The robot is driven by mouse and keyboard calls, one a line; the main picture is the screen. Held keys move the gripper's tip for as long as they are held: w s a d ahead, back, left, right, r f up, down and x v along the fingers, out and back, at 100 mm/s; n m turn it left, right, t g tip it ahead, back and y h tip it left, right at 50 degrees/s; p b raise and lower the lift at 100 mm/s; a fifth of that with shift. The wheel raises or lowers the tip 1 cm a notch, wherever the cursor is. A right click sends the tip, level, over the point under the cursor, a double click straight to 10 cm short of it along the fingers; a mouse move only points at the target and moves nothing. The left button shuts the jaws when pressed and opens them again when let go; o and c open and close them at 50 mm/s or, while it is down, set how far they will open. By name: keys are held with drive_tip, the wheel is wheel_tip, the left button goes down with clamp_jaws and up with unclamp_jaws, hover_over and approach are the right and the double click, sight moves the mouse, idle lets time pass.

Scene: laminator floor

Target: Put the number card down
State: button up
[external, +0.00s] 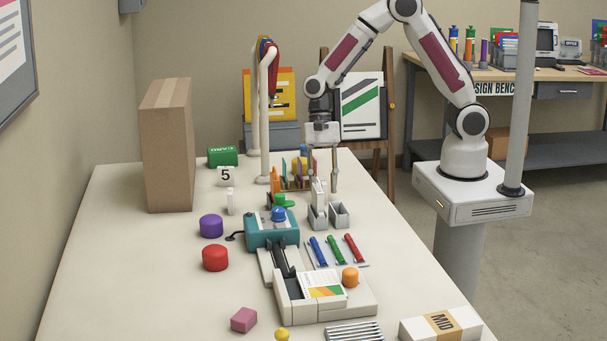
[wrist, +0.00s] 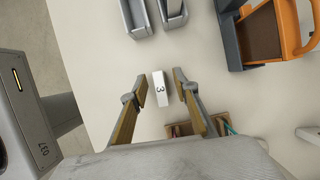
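A small white number card marked 3 (wrist: 161,88) sits between the fingers of my gripper (wrist: 160,77) in the wrist view, with a gap visible on each side. My gripper is open around it and not visibly touching it. In the external view my gripper (external: 321,186) points down behind the grey bins, and the white card (external: 318,192) shows between its fingers. The card looks upright, but the bins hide its foot. Another white card marked 5 (external: 226,176) stands farther left, by the green box.
Two small grey bins (external: 340,214) stand just in front of my gripper. An orange-handled tool (wrist: 278,35) and a wooden rack (wrist: 190,129) are close by in the wrist view.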

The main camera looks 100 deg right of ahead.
sight(324, 183)
clamp_jaws()
drive_tip(key=shift+r, duration=0.1)
drive_tip(key=shift+r, duration=1.75)
drive_tip(key=s, duration=1.8)
drive_tip(key=shift+f, duration=0.1)
